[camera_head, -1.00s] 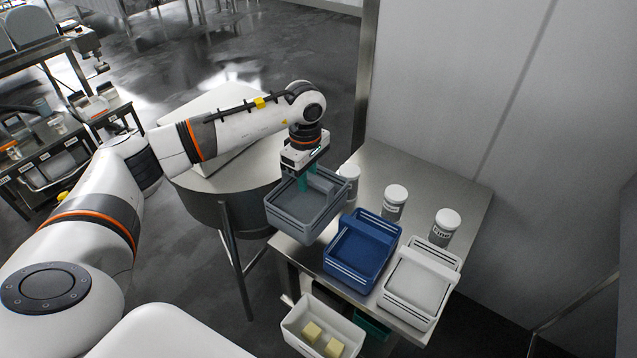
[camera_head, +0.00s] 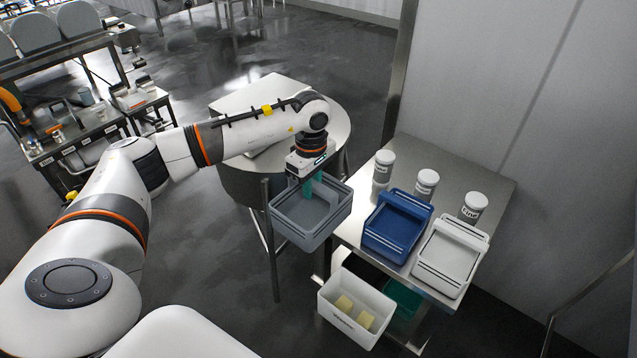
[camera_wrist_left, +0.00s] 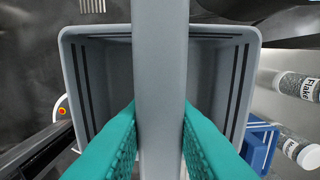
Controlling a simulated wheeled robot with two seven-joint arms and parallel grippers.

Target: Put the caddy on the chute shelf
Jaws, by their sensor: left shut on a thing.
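The grey caddy (camera_head: 285,222), an open box with a bar handle across it, hangs from my left gripper (camera_head: 309,186) in the head view. It is in the air beside the left edge of the steel table. In the left wrist view the teal fingers of my left gripper (camera_wrist_left: 160,108) close on the handle from both sides, and the caddy (camera_wrist_left: 77,75) lies beneath. The caddy looks empty and roughly level. I cannot identify the chute shelf in these views. My right gripper is out of view.
A blue caddy (camera_head: 384,240) and a white caddy (camera_head: 437,268) stand on the steel table (camera_head: 445,163) with several lidded jars behind them. A white bin (camera_head: 325,306) with yellow blocks sits lower in front. A round vat (camera_head: 232,182) stands left, behind the held caddy.

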